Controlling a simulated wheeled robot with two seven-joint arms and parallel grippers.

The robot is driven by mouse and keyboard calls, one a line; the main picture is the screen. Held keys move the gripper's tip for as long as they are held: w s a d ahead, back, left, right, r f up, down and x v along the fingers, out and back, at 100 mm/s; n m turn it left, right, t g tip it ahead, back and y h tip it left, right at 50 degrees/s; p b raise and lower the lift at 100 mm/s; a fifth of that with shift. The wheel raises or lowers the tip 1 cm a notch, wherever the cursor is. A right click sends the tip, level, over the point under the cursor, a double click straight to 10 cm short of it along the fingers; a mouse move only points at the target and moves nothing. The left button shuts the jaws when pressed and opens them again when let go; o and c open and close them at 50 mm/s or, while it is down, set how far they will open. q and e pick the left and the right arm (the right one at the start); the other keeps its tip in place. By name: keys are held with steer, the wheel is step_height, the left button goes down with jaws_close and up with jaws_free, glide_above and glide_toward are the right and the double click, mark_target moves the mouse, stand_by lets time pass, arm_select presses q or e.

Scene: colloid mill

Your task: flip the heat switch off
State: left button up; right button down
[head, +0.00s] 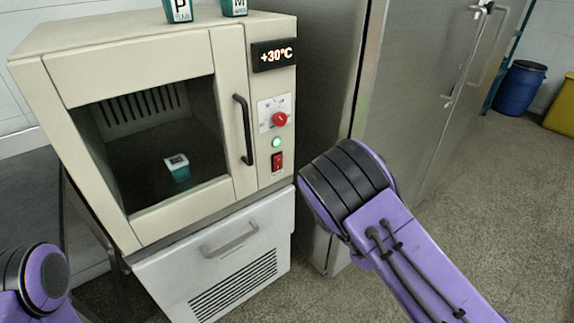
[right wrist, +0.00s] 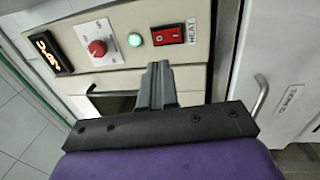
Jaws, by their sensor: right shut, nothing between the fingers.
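The heat switch (head: 277,162) is a red rocker in a dark frame, low on the control panel of a beige heating cabinet. In the right wrist view the switch (right wrist: 173,39) sits beside a HEAT label, and I cannot tell which side is pressed. A green lamp (head: 276,142) next to it is lit. My right gripper (right wrist: 157,72) is shut and empty. Its fingertips point at the panel near the switch and lamp, seemingly apart from them. The head view does not show the right fingers. My left gripper is out of view; only part of its arm shows.
The cabinet (head: 130,44) has a red knob (head: 280,119), a +30°C display (head: 274,55) and a black door handle (head: 243,129). A small labelled container (head: 177,168) is inside, and two more stand on top. A steel cabinet (head: 412,90) stands to the right.

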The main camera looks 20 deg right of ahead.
mark_target(281, 159)
steer(key=p+x, duration=0.2)
steer(key=x, duration=1)
steer(key=shift+p, duration=0.3)
